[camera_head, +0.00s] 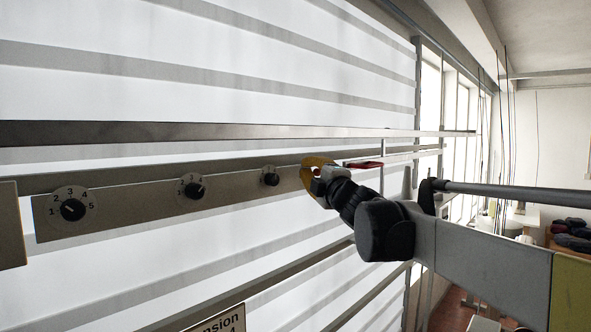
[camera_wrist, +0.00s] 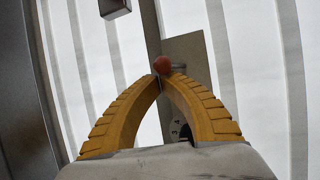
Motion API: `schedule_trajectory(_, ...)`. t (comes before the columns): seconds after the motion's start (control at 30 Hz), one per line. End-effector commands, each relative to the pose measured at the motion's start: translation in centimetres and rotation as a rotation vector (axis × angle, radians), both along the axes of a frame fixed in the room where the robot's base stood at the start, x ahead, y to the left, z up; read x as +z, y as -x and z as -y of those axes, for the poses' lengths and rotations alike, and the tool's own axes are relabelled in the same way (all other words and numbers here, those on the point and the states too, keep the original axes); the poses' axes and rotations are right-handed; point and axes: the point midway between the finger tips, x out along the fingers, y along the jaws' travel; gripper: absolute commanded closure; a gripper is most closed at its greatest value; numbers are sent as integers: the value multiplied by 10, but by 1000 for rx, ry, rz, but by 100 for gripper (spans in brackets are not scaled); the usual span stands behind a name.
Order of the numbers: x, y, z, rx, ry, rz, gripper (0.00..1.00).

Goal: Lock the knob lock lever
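My gripper's yellow-orange fingers (camera_head: 317,165) are in front of the right end of the knob panel (camera_head: 130,200). In the wrist view my gripper (camera_wrist: 161,73) has its fingertips drawn together. A small red ball (camera_wrist: 162,64), seemingly the lock lever's end, shows right at the tips, with a short grey rod to its right. I cannot tell whether the tips touch it or pinch it. A small red spot also shows between the fingers in the head view. A dial (camera_wrist: 181,130) is partly visible between the fingers in the wrist view. The lever's base is hidden.
Black knobs on numbered dials sit along the panel: a large one (camera_head: 73,209), a middle one (camera_head: 193,190) and a small one (camera_head: 270,178). A dark red piece (camera_head: 364,165) lies on a rail behind my gripper. A long metal beam (camera_head: 200,132) runs above the panel.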

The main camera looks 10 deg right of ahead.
Motion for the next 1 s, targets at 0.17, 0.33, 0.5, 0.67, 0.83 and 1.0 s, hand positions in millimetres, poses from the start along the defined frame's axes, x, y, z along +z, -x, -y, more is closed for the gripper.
schedule_trajectory(0.17,-3,1,0,0,-13,17,100)
schedule_trajectory(0.33,-5,2,1,0,-33,45,100)
schedule_trajectory(0.5,-6,2,1,1,-48,65,100)
schedule_trajectory(0.67,-8,3,2,0,-64,87,100)
schedule_trajectory(0.83,-9,4,2,1,-84,115,100)
schedule_trajectory(1.0,-11,4,3,1,-105,145,100)
